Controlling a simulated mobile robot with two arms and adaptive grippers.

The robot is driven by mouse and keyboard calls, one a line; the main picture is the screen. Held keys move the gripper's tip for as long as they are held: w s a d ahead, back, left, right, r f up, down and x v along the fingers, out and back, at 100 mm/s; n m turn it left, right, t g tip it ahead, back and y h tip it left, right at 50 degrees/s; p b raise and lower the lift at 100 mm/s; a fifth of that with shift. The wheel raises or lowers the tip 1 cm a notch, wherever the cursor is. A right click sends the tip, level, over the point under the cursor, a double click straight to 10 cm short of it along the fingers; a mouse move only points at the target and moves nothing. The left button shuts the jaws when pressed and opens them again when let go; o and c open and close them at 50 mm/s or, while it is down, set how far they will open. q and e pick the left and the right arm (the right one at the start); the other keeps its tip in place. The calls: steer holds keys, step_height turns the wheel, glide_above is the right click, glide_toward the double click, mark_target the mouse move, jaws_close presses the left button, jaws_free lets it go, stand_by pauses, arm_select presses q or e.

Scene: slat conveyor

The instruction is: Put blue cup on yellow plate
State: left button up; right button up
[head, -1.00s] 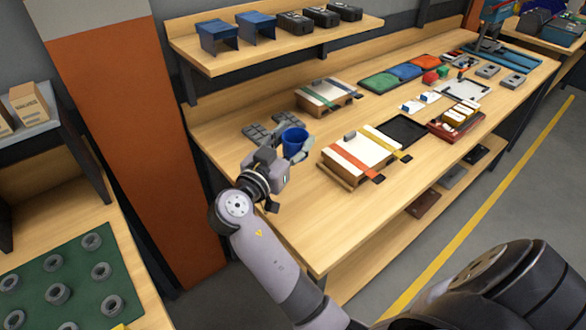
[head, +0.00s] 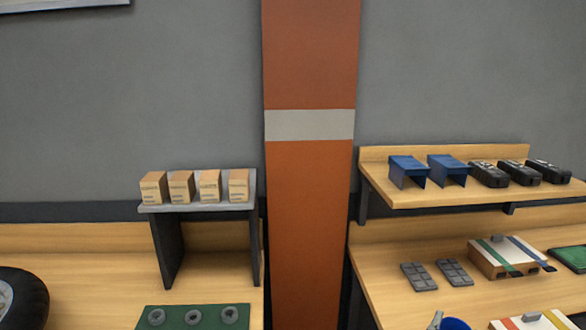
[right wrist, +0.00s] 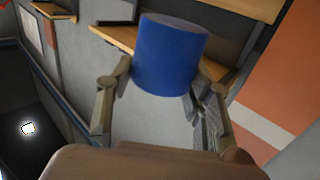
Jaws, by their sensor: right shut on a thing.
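The blue cup (right wrist: 170,55) fills the upper middle of the right wrist view, between the two fingers of my right gripper (right wrist: 163,80). The gripper is shut on it, one finger on each side. In the head view, only the top part of the cup (head: 456,323) shows at the bottom edge, with a bit of the right gripper (head: 436,319) just left of it. The rest of that arm is cut off by the frame. No yellow plate shows in either current view, and my left gripper is not in view.
A wooden workbench (head: 385,264) at right bears two grey trays (head: 436,274) and a strapped box (head: 505,257). An orange pillar (head: 308,210) separates it from the left bench, with a green mat (head: 195,317), small cartons (head: 195,187) on a riser, and a black tyre (head: 22,298).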

steer(key=s+a+f+n+t+y, duration=0.3)
steer(key=s+a+f+n+y, duration=0.2)
steer(key=s+a+n+y, duration=0.2)
steer(key=s+a+y, duration=0.2)
steer(key=a+y, duration=0.1)
steer(key=shift+s+f, duration=0.3)
steer(key=shift+f, duration=0.05)
steer(key=shift+r, duration=0.1)
steer(key=shift+d, duration=0.1)
stand_by(0.6)
